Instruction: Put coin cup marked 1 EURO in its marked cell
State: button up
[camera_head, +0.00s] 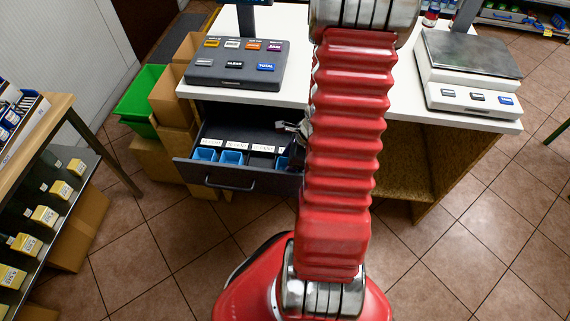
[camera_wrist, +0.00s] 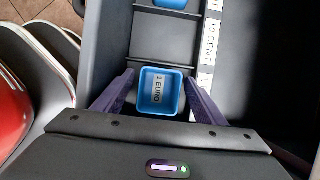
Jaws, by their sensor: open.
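The blue coin cup marked 1 EURO (camera_wrist: 160,94) stands upright in the dark drawer, seen from above in the wrist view, and looks empty. My gripper (camera_wrist: 160,80) is open, with one dark finger on each side of the cup; I cannot tell whether either finger touches it. The cup sits in a compartment in the row beside the white label strip (camera_wrist: 210,38), which reads 10 CENT further up. The label beside this cup is mostly cut off from sight. In the head view my arm hides most of the drawer's right end.
The open cash drawer (camera_head: 226,182) juts out below the white counter (camera_head: 298,90). Two other blue cups (camera_head: 204,155) (camera_head: 231,158) stand in its left cells. A dark key panel (camera_head: 238,64) and a scale (camera_head: 468,72) stand on the counter. A green crate (camera_head: 140,100) is at left.

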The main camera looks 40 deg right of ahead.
jog(key=v, duration=1.2)
dwell(0.3)
jog(key=shift+a+r, duration=0.1)
dwell(0.6)
jog(key=w+a+r+n+h, duration=0.2)
jog(key=w+a+r+n, duration=0.2)
jog(key=a+r+n, duration=0.85)
jog(key=s+a+r+n+t, duration=0.1)
jog(key=s+a+r+n, duration=0.1)
jog(key=a+n, duration=0.4)
jog(key=s+a+r+n+t, duration=0.1)
jog(key=a+r+n, duration=0.4)
jog(key=n, duration=0.5)
jog(key=shift+s+a+r+h, duration=0.4)
jog(key=shift+s+a, duration=0.45)
jog(key=shift+a, duration=0.2)
jog(key=shift+c, duration=0.4)
